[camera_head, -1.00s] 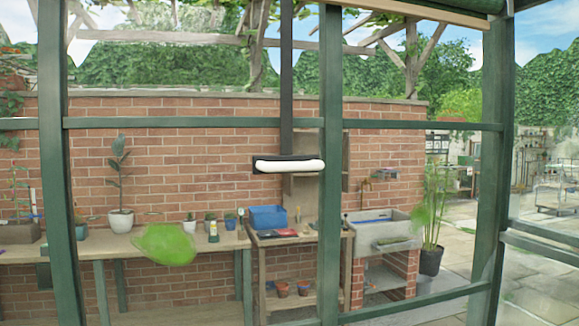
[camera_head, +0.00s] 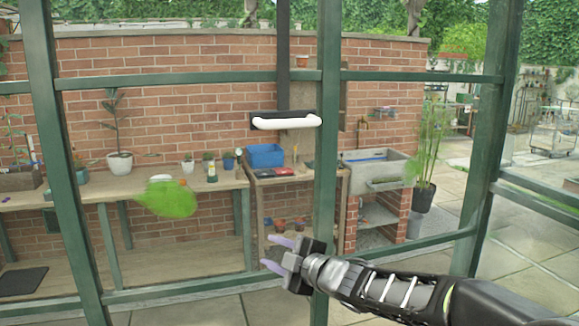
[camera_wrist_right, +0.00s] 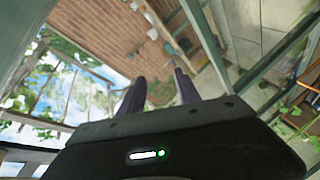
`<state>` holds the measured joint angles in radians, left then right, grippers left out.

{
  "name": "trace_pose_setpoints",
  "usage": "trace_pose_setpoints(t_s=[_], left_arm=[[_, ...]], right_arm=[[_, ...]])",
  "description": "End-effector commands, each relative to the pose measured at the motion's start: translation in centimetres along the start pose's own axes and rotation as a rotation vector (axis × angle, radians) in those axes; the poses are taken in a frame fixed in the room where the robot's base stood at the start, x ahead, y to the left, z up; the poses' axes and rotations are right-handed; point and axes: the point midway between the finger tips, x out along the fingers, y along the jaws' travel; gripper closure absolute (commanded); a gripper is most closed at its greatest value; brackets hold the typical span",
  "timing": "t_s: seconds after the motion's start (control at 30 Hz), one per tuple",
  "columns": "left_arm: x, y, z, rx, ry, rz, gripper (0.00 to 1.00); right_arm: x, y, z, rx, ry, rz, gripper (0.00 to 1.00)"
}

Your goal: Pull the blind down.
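A white bar handle (camera_head: 287,123) on a black plate hangs at the lower end of a dark vertical strip (camera_head: 283,60), in the middle of the head view. The strip runs up out of the picture; the blind itself is not in view now. My right gripper (camera_head: 268,252) is below the handle and slightly left of it in the picture, apart from it. Its two purple fingers are spread with nothing between them. In the right wrist view the fingers (camera_wrist_right: 158,80) are also apart and empty. My left gripper is not in view.
Beyond the frame are a bench (camera_head: 100,190) with pots, a blue bin (camera_head: 264,155), a sink (camera_head: 378,172) and a brick wall. A green leaf-like patch (camera_head: 168,200) shows at left.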

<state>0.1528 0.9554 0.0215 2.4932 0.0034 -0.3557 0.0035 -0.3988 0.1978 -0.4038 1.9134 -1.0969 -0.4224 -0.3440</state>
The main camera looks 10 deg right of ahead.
Motion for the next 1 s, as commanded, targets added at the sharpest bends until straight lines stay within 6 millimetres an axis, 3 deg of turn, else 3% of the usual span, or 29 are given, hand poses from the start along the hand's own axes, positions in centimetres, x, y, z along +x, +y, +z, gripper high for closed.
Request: trace_pose_setpoints(t_s=[0.03,0.1,0.2,0.3,0.43,0.7,1.0], left_arm=[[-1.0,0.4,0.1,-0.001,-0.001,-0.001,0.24],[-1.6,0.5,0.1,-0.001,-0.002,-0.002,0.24],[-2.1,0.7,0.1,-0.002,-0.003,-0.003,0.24],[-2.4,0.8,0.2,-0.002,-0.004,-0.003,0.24],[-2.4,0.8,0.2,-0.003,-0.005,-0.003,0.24],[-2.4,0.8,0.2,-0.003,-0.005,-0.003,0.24],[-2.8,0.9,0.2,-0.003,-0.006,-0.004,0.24]], right_arm=[[-2.0,6.2,-2.9,-0.121,0.043,0.077,0.6],[-4.8,12.3,-5.6,-0.28,0.077,0.164,0.6],[-8.7,18.6,-8.0,-0.452,0.097,0.262,0.6],[-11.4,22.2,-9.1,-0.558,0.097,0.322,0.6],[-12.8,23.8,-9.6,-0.614,0.093,0.351,0.6],[-12.8,23.8,-9.5,-0.615,0.092,0.351,0.6],[-10.9,24.4,-9.9,-0.614,0.092,0.348,0.6]])
